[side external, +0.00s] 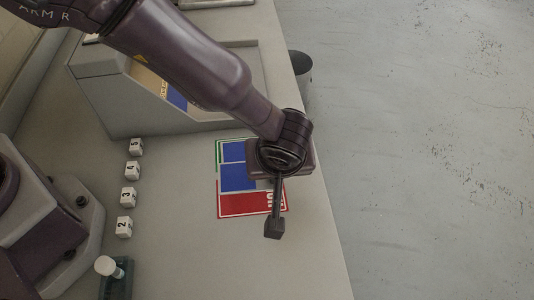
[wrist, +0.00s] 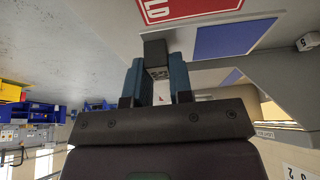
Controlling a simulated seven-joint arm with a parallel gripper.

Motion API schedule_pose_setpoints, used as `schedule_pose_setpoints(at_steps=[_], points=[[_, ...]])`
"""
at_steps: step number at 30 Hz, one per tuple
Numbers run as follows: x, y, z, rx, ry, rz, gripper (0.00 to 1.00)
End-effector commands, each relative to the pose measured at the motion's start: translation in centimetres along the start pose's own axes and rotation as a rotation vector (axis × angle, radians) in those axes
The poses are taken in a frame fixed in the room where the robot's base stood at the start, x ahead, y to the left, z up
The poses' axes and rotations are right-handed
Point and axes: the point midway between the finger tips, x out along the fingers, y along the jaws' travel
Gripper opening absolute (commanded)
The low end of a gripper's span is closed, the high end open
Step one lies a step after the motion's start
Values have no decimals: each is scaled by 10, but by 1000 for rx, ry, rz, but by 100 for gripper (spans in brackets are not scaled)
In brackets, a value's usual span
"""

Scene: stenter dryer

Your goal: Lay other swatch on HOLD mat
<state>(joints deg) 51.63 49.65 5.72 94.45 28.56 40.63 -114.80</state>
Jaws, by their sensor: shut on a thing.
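The red HOLD mat (side external: 237,206) lies on the bench under my arm. In the wrist view the red mat (wrist: 185,8) shows at the top with part of its lettering. A blue swatch (side external: 237,178) lies against the red lettered band, and it also shows in the wrist view (wrist: 232,38). A second blue patch (side external: 233,151) lies just above it, by a green edge. My gripper (wrist: 157,72) is shut on a small dark grey block (wrist: 155,50); I cannot tell whether a swatch hangs from it. In the side view my wrist hides the fingertips.
White number blocks (side external: 128,197) stand in a column left of the mats. A grey sloped tray (side external: 115,95) with a blue piece (side external: 177,97) stands behind. A white-knobbed fixture (side external: 107,267) is at the front left. The bench's right edge is close to the mats.

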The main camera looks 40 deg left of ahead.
Motion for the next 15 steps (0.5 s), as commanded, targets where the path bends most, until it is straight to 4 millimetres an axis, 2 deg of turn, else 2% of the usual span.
schedule_pose_setpoints(at_steps=[12, 15], points=[[-1, 0, 0, -11, 4, -4, 0], [4, 0, 2, -11, 4, -7, 0]])
